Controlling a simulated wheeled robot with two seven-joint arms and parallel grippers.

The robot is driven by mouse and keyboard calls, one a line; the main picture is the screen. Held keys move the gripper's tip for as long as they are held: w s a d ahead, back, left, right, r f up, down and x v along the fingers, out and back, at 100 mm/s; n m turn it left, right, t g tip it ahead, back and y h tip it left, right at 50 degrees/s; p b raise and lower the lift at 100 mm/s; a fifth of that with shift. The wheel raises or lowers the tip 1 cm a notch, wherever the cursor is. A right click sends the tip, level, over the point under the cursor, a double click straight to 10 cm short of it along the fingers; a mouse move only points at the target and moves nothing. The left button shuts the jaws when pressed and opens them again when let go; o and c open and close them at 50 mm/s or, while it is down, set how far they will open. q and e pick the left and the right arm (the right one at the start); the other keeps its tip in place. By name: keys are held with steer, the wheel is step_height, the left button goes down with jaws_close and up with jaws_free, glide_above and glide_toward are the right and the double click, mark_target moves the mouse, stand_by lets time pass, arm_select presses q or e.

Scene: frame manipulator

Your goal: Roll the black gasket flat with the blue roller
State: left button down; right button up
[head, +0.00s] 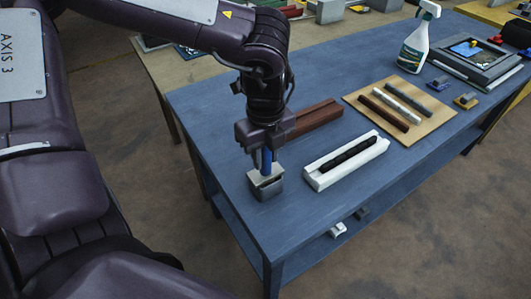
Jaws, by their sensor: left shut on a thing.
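The black gasket (348,155) lies lengthwise in the channel of a white frame piece (318,182) on the blue-grey table. It looks uneven along its length. My left gripper (265,158) points straight down near the table's left edge, to the left of the white frame piece. It is shut on the blue roller (267,161), of which only a narrow upright blue part shows between the fingers. The roller's lower end is at a small grey block-like holder (266,186); whether it sits in it or just above it is unclear. My right gripper is out of view.
A brown-red bar (316,118) lies behind the gripper. A tan board (435,118) holds several strips. A spray bottle (417,40), small clamps (466,100) and a framed panel (475,62) stand farther right. The table in front of the white piece is clear.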

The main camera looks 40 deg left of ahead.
arm_select(q)
steer(key=shift+r, duration=0.6)
stand_by(0.3)
steer(key=shift+r+p, duration=1.9)
steer(key=shift+r, duration=1.1)
